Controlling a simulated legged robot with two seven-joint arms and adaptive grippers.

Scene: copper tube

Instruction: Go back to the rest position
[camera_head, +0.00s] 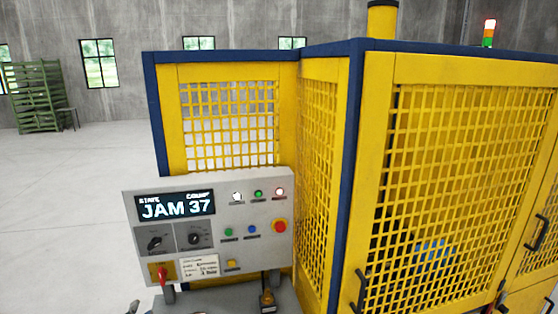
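A grey control panel (212,225) stands in front of the yellow machine guard. Its lit display (176,205) reads "JAM 37". Below the display are two dark rotary knobs, a red-handled switch (162,273) and a small label. On the right of the panel are several coloured buttons and a large red button (279,226). I cannot make out either of my grippers in this view. Small dark and grey parts show at the bottom edge, under the panel, and I cannot tell what they are.
A yellow mesh cage (455,180) with blue posts fills the middle and right, with dark door handles (361,290). Green pallets (33,97) stand at the far left. The floor (70,200) on the left is clear.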

